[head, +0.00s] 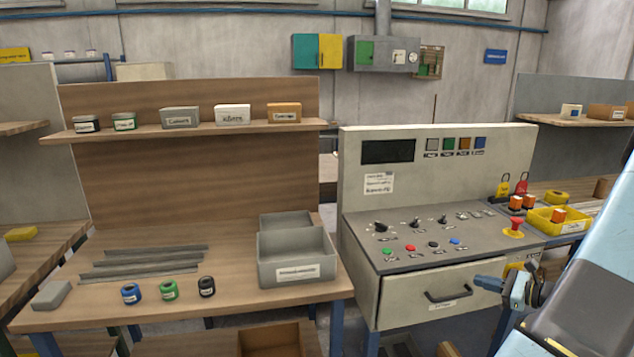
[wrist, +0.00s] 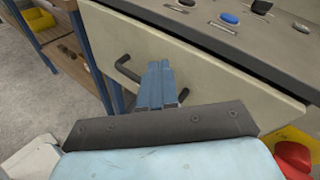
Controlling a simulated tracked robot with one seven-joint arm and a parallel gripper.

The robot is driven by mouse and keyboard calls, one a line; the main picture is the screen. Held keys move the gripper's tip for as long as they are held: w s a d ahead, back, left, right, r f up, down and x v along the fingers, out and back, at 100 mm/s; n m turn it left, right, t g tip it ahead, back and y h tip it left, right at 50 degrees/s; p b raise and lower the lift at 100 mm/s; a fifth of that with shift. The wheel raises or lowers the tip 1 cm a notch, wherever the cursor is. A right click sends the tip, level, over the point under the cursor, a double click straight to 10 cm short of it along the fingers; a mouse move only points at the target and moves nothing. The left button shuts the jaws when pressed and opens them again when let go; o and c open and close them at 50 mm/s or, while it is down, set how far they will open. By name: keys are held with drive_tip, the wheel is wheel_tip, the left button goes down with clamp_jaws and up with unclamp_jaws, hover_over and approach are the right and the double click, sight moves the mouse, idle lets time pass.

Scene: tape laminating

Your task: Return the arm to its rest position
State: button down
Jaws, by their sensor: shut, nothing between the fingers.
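My gripper (head: 482,279) is shut and empty, in front of the right part of the control console's drawer (head: 400,300). In the wrist view the blue fingers of my gripper (wrist: 160,68) are together and point at the drawer front (wrist: 200,75). They cover the middle of the dark drawer handle (wrist: 125,70). In the head view the handle (head: 448,293) is to the left of the fingers, with a gap between them. My light blue arm comes in from the right edge.
The console (head: 360,225) carries knobs, coloured buttons and a red emergency stop (head: 514,228). A yellow bin (head: 545,222) stands at its right. The left workbench (head: 225,295) holds a grey bin (head: 290,268), strips and three tape rolls (head: 168,290). A wooden box (head: 268,340) is below.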

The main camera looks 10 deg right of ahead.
drive_tip(key=s+a+r+n+g, duration=0.1)
drive_tip(key=a+r+n+g, duration=0.45)
drive_tip(key=a+r, duration=0.4)
drive_tip(key=s+a+r+n+g, duration=0.1)
drive_tip(key=a+r+n+g, duration=0.5)
drive_tip(key=a, duration=0.7)
drive_tip(key=s+a+r+n+t+h, duration=0.4)
drive_tip(key=s+a+r+n+h, duration=0.5)
drive_tip(key=s+r+n, duration=0.5)
drive_tip(key=shift+s+a, duration=0.8)
drive_tip(key=shift+a, duration=0.35)
